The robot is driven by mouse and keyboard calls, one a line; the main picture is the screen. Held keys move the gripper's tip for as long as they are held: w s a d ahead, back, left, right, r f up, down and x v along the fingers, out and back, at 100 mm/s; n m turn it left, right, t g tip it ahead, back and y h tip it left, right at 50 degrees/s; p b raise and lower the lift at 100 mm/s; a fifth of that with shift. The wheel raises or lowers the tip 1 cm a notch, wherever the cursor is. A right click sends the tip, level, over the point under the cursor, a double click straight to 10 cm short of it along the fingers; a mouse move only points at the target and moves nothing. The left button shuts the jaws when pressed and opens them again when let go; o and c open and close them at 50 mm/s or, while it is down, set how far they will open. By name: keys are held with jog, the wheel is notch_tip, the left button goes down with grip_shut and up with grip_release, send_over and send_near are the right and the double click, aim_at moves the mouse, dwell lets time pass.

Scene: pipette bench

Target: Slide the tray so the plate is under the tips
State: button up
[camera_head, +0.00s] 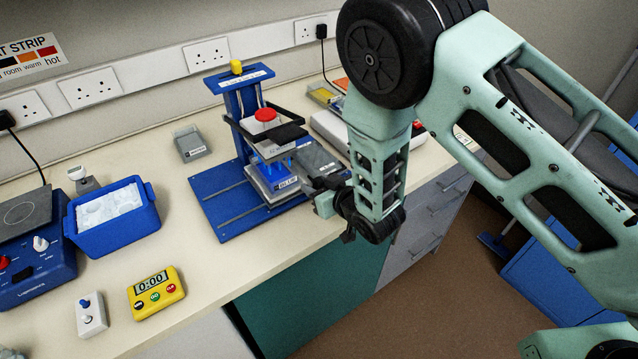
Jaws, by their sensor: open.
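A blue pipetting stand (241,100) has a column and a head with a red knob (265,115). Its flat blue base (222,214) carries thin rails running left to right. A pale sliding tray (266,191) with a blue label sits on the rails under the head, toward the right of the base. My gripper (327,187) is open at the right end of the base, close beside the tray. My arm partly hides it, and I cannot tell whether it touches the tray.
A blue ice tub (118,220), a yellow timer (156,294) and a small white switch box (91,313) stand at the left. A grey box (190,143) sits behind the base. The bench front edge runs just below my gripper. The base's left part is clear.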

grip_shut()
jog(key=s+a+b, duration=0.1)
jog(key=s+a, duration=0.1)
jog(key=a, duration=0.1)
jog(key=s+a+b, duration=0.2)
jog(key=a, duration=0.1)
jog(key=s+a+b, duration=0.1)
jog(key=s+a, duration=0.1)
jog(key=a, duration=0.2)
jog(key=shift+s+f, duration=0.1)
jog(key=shift+s, duration=0.25)
jog(key=shift+s+a, duration=0.3)
jog(key=shift+a, duration=0.05)
grip_release()
jog(key=shift+a, duration=0.1)
jog(key=shift+b, duration=0.3)
